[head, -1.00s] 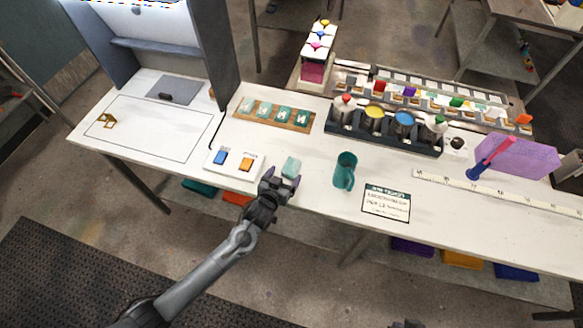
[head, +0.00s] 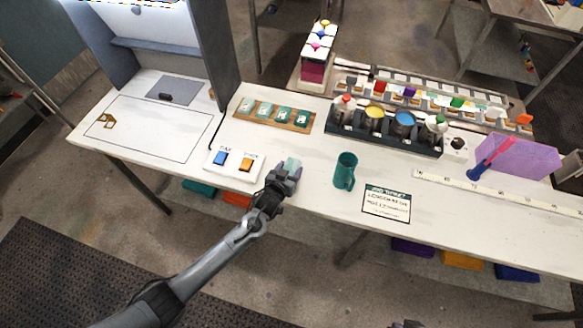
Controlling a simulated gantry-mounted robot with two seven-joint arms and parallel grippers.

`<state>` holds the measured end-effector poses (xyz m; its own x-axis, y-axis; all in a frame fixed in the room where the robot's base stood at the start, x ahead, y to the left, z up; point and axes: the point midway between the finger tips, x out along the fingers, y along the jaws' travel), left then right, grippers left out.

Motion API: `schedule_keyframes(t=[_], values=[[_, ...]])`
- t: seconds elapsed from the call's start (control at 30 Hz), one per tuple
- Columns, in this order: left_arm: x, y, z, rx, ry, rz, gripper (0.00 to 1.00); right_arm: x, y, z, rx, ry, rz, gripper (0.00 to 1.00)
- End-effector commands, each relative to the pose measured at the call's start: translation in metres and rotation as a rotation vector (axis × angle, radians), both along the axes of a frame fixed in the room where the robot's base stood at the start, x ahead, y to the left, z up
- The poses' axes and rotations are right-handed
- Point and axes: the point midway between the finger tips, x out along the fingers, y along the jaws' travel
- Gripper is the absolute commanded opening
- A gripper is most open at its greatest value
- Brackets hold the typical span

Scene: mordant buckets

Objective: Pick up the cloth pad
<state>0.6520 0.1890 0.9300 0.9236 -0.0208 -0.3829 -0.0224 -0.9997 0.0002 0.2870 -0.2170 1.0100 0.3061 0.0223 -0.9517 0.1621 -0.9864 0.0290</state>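A small pale teal pad (head: 291,163), which I take to be the cloth pad, is near the front edge of the white table, left of the teal mug (head: 345,171). My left gripper (head: 288,172) reaches it from the front left, with a fingertip on either side. The gripper covers the pad's near part. Whether the fingers press on it or stand slightly apart is too small to tell. A small dark piece of my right arm (head: 408,324) shows at the bottom edge; its finger state cannot be made out.
A white panel with blue and orange blocks (head: 234,162) lies left of the pad. A wooden rack (head: 273,114) with teal squares, a dark tray of pots (head: 385,136) and a printed card (head: 386,202) are nearby. The table between pad and rack is clear.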

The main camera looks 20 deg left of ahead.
Motion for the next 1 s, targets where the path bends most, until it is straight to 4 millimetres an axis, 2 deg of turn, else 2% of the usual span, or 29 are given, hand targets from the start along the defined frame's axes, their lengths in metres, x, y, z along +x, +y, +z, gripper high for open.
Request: schedule_keyframes(t=[0.03,0.17,0.63,0.77,0.9,1.0], values=[[0.000,0.000,0.000,0.000,0.000,0.000,0.51,0.000,0.000,0.000,0.000,0.000,0.000,0.00],[0.000,0.000,0.000,0.000,0.000,0.000,0.31,0.000,0.000,0.000,0.000,0.000,0.000,0.00],[0.000,0.000,0.007,0.000,-0.001,0.000,0.31,0.000,-0.002,0.000,-0.011,0.000,0.007,0.00],[0.000,0.000,0.020,0.000,-0.003,-0.001,0.31,0.000,-0.002,0.001,-0.010,0.001,0.007,0.00],[0.000,0.000,0.045,-0.002,-0.005,0.000,0.31,0.000,-0.002,0.002,-0.010,0.001,0.006,0.00],[-0.020,0.000,0.052,-0.001,0.000,-0.002,0.31,0.000,-0.002,0.005,-0.008,0.001,0.005,0.00]])
